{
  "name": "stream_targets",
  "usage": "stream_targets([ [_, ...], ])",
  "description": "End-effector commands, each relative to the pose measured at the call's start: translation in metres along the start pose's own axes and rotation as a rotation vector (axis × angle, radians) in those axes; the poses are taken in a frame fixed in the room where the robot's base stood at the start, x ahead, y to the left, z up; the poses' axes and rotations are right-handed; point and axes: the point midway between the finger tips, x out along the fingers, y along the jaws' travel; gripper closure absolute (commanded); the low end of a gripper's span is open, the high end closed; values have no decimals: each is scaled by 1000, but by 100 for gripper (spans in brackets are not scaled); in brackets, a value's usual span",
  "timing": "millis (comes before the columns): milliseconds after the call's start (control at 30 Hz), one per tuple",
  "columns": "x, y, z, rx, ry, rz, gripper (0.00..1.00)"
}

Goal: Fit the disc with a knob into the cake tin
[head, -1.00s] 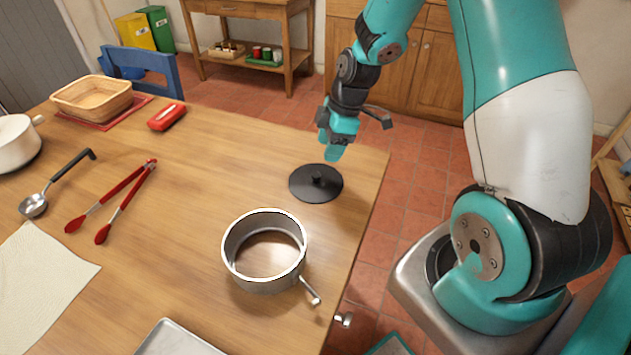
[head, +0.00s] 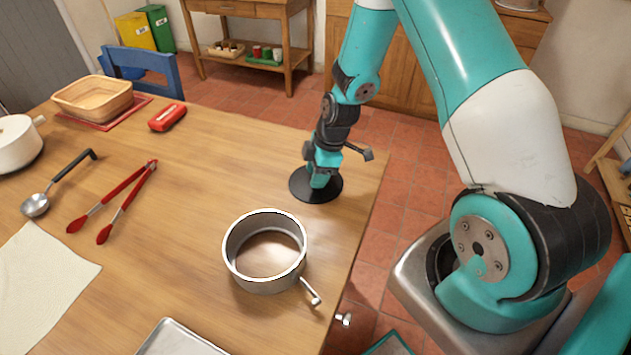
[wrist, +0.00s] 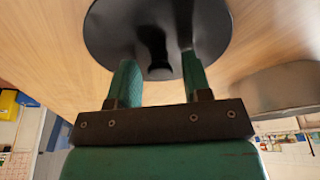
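The black round disc (head: 300,190) lies flat on the table near its right edge. It also shows in the wrist view (wrist: 108,30), with its black knob (wrist: 156,55) standing up from the middle. My gripper (head: 320,184) is down over the disc. In the wrist view the teal fingers of my gripper (wrist: 160,75) are apart, one on each side of the knob, with gaps visible between. In the head view my gripper hides the knob. The silver cake tin (head: 262,283) stands nearer the camera, left of the disc and apart from it, with its latch at lower right.
Red tongs (head: 120,205), a ladle (head: 37,205), a cloth (head: 40,290) and a white pot (head: 18,150) are on the left. A metal tray (head: 180,340) lies at the front. A basket (head: 92,98) and red case (head: 167,117) are farther back. The table between tongs and disc is clear.

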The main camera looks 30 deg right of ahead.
Motion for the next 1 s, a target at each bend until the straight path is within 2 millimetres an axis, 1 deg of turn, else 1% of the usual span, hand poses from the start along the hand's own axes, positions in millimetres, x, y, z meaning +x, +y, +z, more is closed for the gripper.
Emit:
stream_targets([
  [33,0,0,0,0,0,0,67],
  [67,0,0,0,0,0,0,74],
  [100,0,0,0,0,0,0,83],
  [167,0,0,0,0,0,0,97],
  [200,0,0,0,0,0,0,100],
  [533,-1,0,0,0,0,0,100],
  [667,-6,0,-2,0,1,0,100],
  [767,-17,1,-5,-1,1,2,100],
  [833,-30,1,-8,-2,1,4,100],
  [967,-66,1,-18,-2,2,8,100],
  [1000,-78,2,-22,-3,2,8,100],
])
